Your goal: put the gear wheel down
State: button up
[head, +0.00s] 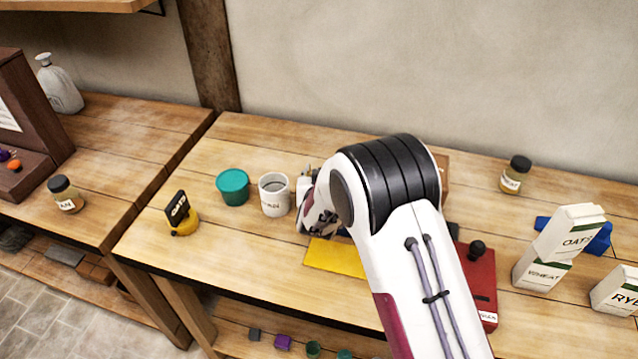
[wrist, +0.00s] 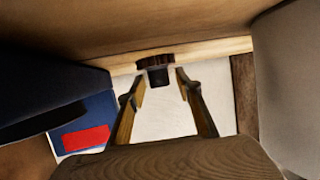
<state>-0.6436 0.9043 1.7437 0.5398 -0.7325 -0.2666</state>
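A dark brown piece with a scalloped edge and a narrower black block, which looks like the gear wheel (wrist: 154,61), shows in the wrist view at the fingertips. It lies against a wooden surface. My gripper (wrist: 160,77) has its two fingers apart, one on either side of the black block, with gaps visible between. I see no clear contact. In the head view my arm covers the middle of the bench (head: 250,135), and I cannot make out the gear wheel or the fingertips there.
A white mug (head: 274,195) and a teal tub (head: 233,187) stand left of my arm. A yellow mat (head: 335,258) and a red board (head: 478,280) lie in front. Cartons (head: 540,267) and a jar (head: 514,175) stand right.

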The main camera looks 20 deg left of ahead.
jog(key=shift+v, duration=5.9)
jog(key=shift+w+d+r, duration=0.1)
jog(key=shift+d+r, duration=0.2)
jog(key=shift+r, duration=0.2)
jog(key=s+d+r+m+g, duration=0.1)
jog(key=s+d+r+g, duration=0.1)
jog(key=s+d+r, duration=0.4)
jog(key=s+d+r+g, duration=0.2)
jog(key=d+r, duration=0.7)
jog(key=d, duration=0.1)
jog(key=s+d+r+m+g+h, duration=0.1)
jog(key=s+d, duration=0.8)
jog(key=s, duration=0.3)
jog(key=s+d+m+g+h, duration=0.1)
jog(key=s+d+g+h, duration=0.1)
jog(key=s+d, duration=0.7)
jog(key=s, duration=0.4)
jog(key=shift+d+r, duration=0.25)
jog(key=shift+r, duration=0.15)
jog(key=shift+s, duration=0.1)
